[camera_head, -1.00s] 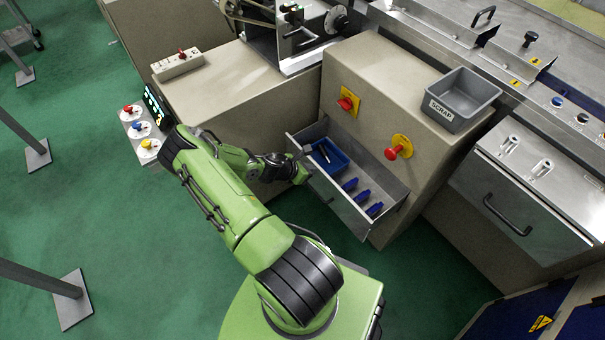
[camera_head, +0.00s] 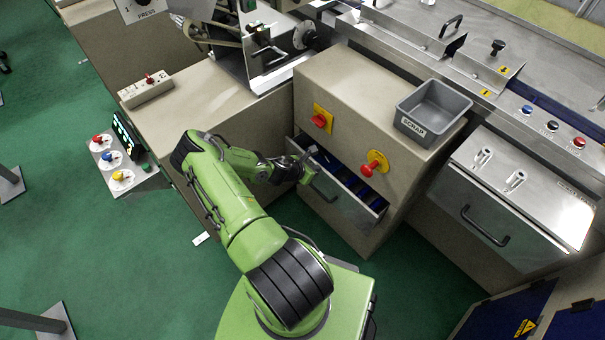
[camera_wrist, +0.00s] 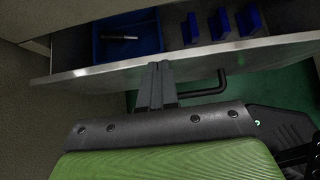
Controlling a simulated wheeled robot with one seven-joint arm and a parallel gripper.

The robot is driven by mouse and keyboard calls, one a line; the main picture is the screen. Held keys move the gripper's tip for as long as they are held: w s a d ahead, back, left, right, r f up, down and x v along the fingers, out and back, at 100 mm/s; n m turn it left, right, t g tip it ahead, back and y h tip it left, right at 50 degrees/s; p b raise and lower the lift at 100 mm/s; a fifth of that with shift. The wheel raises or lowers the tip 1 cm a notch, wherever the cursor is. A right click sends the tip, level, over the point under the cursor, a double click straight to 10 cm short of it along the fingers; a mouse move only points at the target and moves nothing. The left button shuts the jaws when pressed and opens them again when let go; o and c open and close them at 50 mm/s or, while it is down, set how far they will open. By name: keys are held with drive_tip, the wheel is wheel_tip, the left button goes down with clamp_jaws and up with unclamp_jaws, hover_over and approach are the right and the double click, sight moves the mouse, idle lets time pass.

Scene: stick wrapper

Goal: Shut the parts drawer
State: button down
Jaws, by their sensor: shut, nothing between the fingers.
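The parts drawer (camera_head: 341,196) is in the beige cabinet and stands partly open, with a narrow gap showing its inside. Its black bar handle shows in the wrist view (camera_wrist: 208,88). My gripper (camera_head: 308,158) is shut and empty at the left part of the drawer front. In the wrist view its fingers (camera_wrist: 157,78) reach the drawer's top edge beside the handle; they seem to touch the front. Inside the drawer are a blue tray (camera_wrist: 112,50) with a small metal stick-like item (camera_wrist: 118,37) and several blue parts (camera_wrist: 221,24).
A grey scrap bin (camera_head: 432,112) sits on the cabinet top. Red knobs on yellow plates (camera_head: 374,163) stick out above the drawer. A control box with coloured knobs (camera_head: 119,163) stands to the left. Green floor in front of the drawer is clear.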

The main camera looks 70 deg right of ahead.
drive_tip(key=s+d, duration=0.1)
drive_tip(key=d, duration=0.2)
drive_tip(key=s+d, duration=0.1)
drive_tip(key=d, duration=0.1)
drive_tip(key=shift+s+d, duration=0.15)
drive_tip(key=shift+s, duration=0.2)
drive_tip(key=shift+r, duration=0.15)
